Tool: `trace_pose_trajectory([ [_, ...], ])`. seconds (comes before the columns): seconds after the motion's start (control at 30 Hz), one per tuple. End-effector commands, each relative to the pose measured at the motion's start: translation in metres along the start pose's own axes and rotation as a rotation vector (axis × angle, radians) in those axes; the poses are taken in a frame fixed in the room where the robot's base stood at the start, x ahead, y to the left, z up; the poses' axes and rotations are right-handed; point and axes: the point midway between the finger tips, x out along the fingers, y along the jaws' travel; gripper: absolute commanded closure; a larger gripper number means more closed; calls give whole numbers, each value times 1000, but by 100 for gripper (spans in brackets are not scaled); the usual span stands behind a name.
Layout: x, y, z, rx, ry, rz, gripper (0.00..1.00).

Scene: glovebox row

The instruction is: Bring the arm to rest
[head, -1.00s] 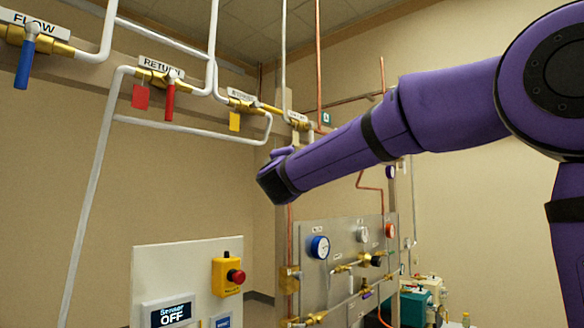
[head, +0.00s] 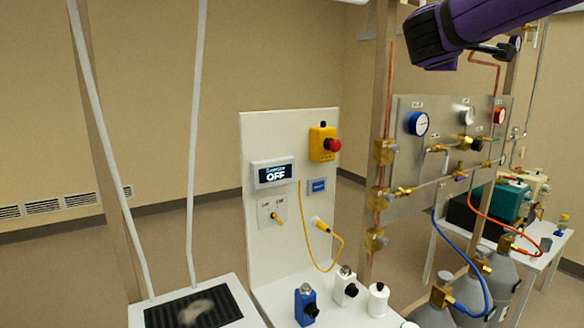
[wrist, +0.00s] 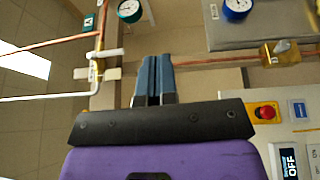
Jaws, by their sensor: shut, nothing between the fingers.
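My purple arm enters at the top right of the head view, its dark end (head: 432,45) in front of the wall above the gauge panel. My gripper shows in the wrist view (wrist: 153,82). Its two blue-grey fingers lie side by side, closed with nothing between them. The fingers are up in the air and touch nothing that I can see. The fingertips cannot be made out in the head view.
A white board carries a display reading OFF (head: 273,172) and a red emergency button (head: 333,145). A metal gauge panel (head: 400,170) stands to its right. Gas cylinders (head: 470,285) and a table with a teal device (head: 497,205) are at the right.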

Motion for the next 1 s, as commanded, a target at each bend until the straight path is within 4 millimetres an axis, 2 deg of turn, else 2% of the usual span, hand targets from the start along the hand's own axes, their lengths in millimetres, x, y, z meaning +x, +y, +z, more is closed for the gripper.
trace_pose_trajectory([
  [0.03,-8,-11,21,39,-34,-59,100],
  [0.2,-39,-57,78,186,-139,-282,100],
  [0.4,-90,-115,130,375,-245,-542,100],
  [0.5,-119,-144,148,477,-288,-671,100],
  [0.63,-160,-179,164,618,-334,-836,100],
  [0.8,-213,-218,174,807,-375,-1038,100],
  [1.0,-255,-244,173,969,-391,-1200,100],
])
